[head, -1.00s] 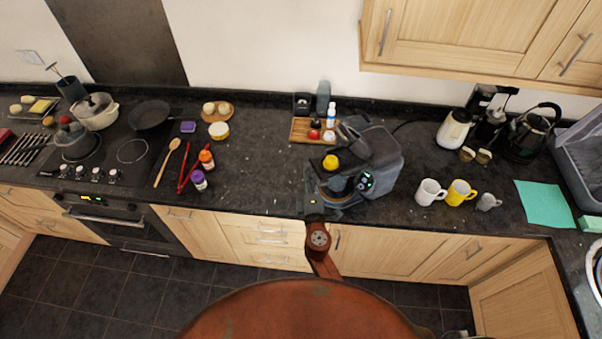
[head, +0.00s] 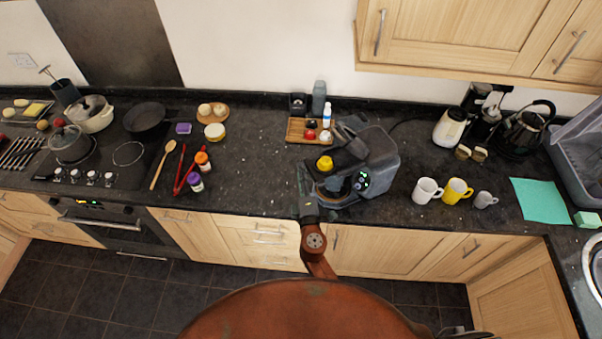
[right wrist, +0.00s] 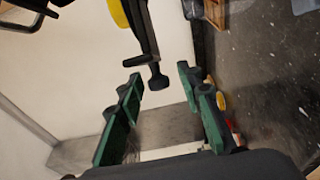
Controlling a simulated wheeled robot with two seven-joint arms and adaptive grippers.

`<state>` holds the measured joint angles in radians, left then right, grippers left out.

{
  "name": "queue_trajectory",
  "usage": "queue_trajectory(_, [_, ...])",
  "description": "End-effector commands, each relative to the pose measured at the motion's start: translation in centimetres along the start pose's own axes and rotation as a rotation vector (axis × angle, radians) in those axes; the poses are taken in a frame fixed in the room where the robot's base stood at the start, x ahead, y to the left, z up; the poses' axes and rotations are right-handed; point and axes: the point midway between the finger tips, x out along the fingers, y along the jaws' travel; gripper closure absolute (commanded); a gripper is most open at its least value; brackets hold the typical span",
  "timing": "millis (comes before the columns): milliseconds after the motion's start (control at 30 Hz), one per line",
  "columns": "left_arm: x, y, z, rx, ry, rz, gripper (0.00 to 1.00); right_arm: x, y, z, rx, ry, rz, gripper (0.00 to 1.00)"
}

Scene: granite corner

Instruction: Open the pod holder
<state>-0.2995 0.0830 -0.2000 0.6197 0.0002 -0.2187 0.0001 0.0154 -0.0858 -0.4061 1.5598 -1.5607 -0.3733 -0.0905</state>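The pod machine (head: 378,158) is a dark grey appliance on the counter, with green lit marks on its front. A yellow piece (head: 325,163) sits on a dark part at its left side; I cannot tell whether that part is the pod holder. My right gripper (head: 303,180) is at the machine's left front edge. In the right wrist view the right gripper (right wrist: 160,77) is open, with its green fingers apart. A dark bar with a knobbed end (right wrist: 157,80) appears between the fingertips; I cannot tell whether they touch it. My left gripper is not in view.
A wooden tray (head: 296,137) with small items stands behind left of the machine. Two mugs, white (head: 426,190) and yellow (head: 457,190), and a small grey cup (head: 485,200) stand to the right. Counter left of the machine (head: 250,165) is clear.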

Motion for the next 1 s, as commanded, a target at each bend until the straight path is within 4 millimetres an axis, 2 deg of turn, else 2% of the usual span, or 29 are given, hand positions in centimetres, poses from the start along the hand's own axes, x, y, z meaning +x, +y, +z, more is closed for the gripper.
queue_trajectory(500, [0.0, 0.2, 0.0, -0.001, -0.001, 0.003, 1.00, -9.7, 0.0, 0.0, -0.001, 0.002, -0.001, 0.67])
queue_trajectory(700, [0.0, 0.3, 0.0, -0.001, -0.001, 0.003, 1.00, -11.3, 0.1, -0.1, 0.000, 0.001, 0.001, 0.67])
queue_trajectory(1000, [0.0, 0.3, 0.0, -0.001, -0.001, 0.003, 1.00, -11.5, 0.1, -0.1, 0.000, 0.002, 0.001, 0.67])
